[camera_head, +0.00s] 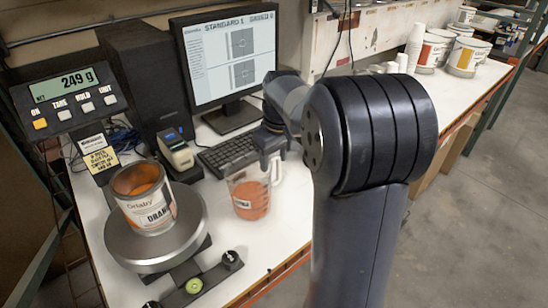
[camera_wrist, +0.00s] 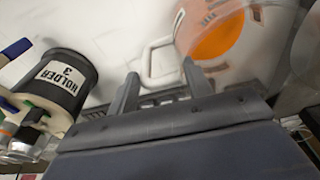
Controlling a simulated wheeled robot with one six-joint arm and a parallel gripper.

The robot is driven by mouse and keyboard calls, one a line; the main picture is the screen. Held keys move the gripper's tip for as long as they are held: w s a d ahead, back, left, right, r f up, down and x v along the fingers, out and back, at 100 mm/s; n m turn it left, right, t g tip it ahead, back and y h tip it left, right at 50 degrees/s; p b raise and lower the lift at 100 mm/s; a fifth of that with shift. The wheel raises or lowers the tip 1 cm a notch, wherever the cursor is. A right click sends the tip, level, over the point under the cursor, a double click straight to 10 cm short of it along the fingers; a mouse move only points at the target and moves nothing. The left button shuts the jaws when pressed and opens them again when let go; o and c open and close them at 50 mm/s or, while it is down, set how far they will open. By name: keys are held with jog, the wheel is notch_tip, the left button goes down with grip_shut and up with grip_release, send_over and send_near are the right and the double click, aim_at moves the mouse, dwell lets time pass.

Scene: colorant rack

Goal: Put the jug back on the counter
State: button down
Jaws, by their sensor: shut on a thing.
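The jug (camera_head: 250,194) is clear, with orange liquid inside and a handle on its right side. My gripper (camera_head: 270,142) is above it in the head view and shut on its handle. In the wrist view the two fingers (camera_wrist: 160,78) are at the white handle, and the jug (camera_wrist: 222,38) shows at the upper right, orange inside. The jug looks upright in the head view, over the white counter (camera_head: 285,228) in front of the keyboard. I cannot tell whether its base touches the counter.
An open can of orange colorant (camera_head: 147,212) stands on the round scale (camera_head: 185,240) at the left; the scale display (camera_head: 72,90) reads 249 g. A label printer (camera_head: 176,152), keyboard (camera_head: 228,152) and monitor (camera_head: 225,60) stand behind. A black holder (camera_wrist: 70,82) shows in the wrist view.

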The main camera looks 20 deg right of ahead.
jog(key=shift+f, duration=0.15)
jog(key=c, duration=0.7)
grip_release()
jog(key=shift+o, duration=0.2)
notch_tip(320, 180, up, 12)
jog(key=s, duration=0.1)
jog(key=shift+s+d, duration=0.15)
jog(key=shift+s, duration=0.2)
